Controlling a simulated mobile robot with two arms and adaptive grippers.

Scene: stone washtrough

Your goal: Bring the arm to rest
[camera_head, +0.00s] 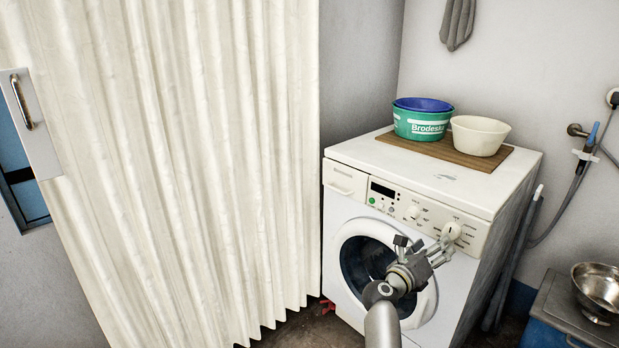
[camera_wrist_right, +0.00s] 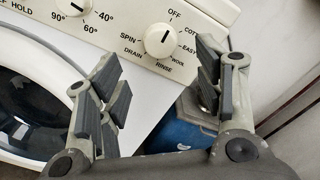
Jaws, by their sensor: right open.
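My right gripper (camera_head: 425,252) is in front of the white washing machine (camera_head: 345,270), at the height between its round door (camera_head: 365,265) and its control panel. In the right wrist view my right gripper (camera_wrist_right: 160,95) is open, its fingers spread wide with nothing between them. A white program dial (camera_wrist_right: 159,40) with a dark pointer shows beyond the gap between the fingers. In the head view the dial (camera_head: 451,231) is just above and right of the fingers. I cannot tell whether a finger touches the machine. My left gripper is not in view.
A green tub (camera_head: 421,126) with a blue one in it and a cream bowl (camera_head: 480,136) stand on a brown board (camera_head: 400,143) on the machine. A pale curtain (camera_head: 180,170) fills the left. A metal bowl (camera_head: 598,288) is at the lower right, near a hose (camera_head: 567,205).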

